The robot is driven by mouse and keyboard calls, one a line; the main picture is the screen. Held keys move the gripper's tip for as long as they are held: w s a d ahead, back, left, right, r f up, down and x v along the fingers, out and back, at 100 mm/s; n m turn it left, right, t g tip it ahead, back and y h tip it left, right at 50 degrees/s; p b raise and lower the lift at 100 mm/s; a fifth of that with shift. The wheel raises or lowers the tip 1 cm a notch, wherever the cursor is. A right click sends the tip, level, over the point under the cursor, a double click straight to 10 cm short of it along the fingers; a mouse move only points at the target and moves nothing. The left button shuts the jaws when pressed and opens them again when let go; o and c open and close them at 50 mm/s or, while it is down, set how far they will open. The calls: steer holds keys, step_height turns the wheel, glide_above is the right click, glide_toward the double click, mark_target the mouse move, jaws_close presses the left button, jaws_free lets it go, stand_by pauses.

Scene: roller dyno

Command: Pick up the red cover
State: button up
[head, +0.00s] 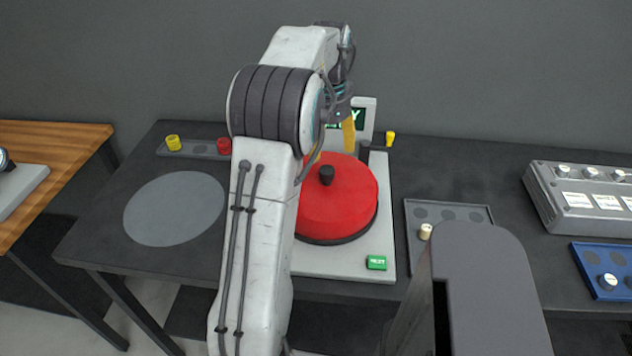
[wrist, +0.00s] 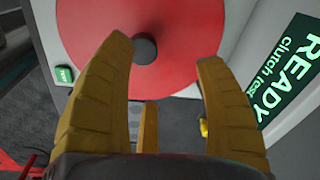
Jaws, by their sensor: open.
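The red cover (head: 345,205) is a round red disc with a black knob (head: 326,175) on top. It sits on the light grey machine (head: 330,262). In the wrist view the red cover (wrist: 185,65) fills the upper middle, and its knob (wrist: 144,50) appears between my fingertips. My gripper (wrist: 163,55) is open, its yellow fingers spread and nothing held. In the head view my arm hides the cover's left edge and most of the gripper; yellow fingers show above and behind the knob. I cannot tell the exact gap between fingers and knob.
A grey tray (head: 448,240) lies to the right.

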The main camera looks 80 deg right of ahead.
mark_target(327, 169)
steer(key=m, duration=0.1)
steer(key=a+m, duration=0.1)
steer(key=m, duration=0.1)
steer(key=shift+a+y, duration=0.25)
steer(key=shift+y, duration=0.05)
steer(key=shift+a+m, duration=0.15)
steer(key=shift+m, duration=0.85)
steer(key=shift+s+f, duration=0.1)
steer(key=shift+f, duration=3.65)
steer(key=shift+r, duration=0.1)
jaws_close()
